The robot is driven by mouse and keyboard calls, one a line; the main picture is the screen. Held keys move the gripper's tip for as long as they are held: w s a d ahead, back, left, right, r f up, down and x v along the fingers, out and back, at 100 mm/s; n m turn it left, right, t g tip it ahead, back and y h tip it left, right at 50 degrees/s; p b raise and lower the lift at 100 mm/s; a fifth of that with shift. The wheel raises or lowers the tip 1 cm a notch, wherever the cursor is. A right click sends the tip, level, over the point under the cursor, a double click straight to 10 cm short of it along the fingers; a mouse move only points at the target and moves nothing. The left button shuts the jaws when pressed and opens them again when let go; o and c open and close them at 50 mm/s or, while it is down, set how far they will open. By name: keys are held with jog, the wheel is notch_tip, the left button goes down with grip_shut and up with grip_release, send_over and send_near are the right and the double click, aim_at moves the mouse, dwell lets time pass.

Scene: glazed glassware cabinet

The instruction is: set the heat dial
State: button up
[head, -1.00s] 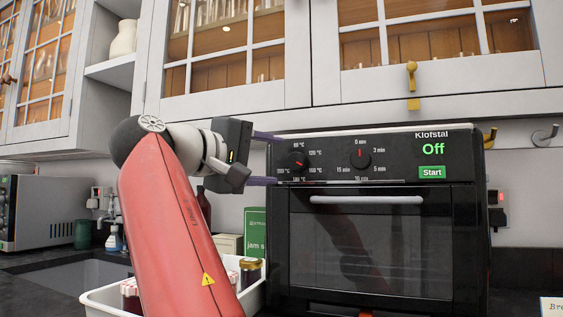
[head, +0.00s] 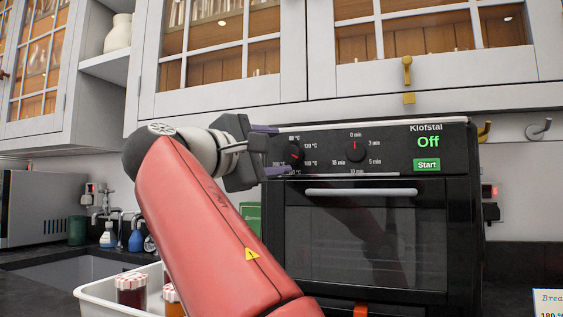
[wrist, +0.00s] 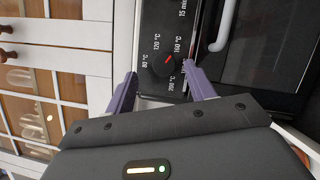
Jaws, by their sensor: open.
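The heat dial (head: 294,154) is a black knob with a red mark, at the upper left of the black oven's front (head: 375,150). It also shows in the wrist view (wrist: 160,68), ringed by temperature labels, with its red mark seeming to lean toward 160 °C. My gripper (head: 283,150) is open and reaches it from the left. In the wrist view, its purple fingers (wrist: 159,72) lie on either side of the dial with gaps left; contact does not show. The oven display (head: 428,142) reads "Off", above a green Start button (head: 427,165).
A second dial (head: 355,151), marked in minutes, sits right of the heat dial. The oven door handle (head: 360,192) runs below. Glazed cabinets (head: 430,40) hang above. A white tray (head: 95,298) with jars is at lower left. A card (head: 548,303) reading "180 °" is partly visible at lower right.

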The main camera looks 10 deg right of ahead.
aim_at(289, 156)
notch_tip(289, 156, down, 3)
jog(key=s+a+n+t+y, duration=0.1)
jog(key=s+a+n+t, duration=0.2)
jog(key=n, duration=0.6)
jog(key=shift+t, duration=0.6)
jog(key=p+x, duration=0.1)
jog(key=x, duration=0.7)
jog(key=shift+w+d, duration=0.15)
jog(key=shift+d, duration=0.25)
jog(key=shift+c, duration=0.4)
jog(key=c, duration=0.9)
jog(key=shift+m, duration=0.3)
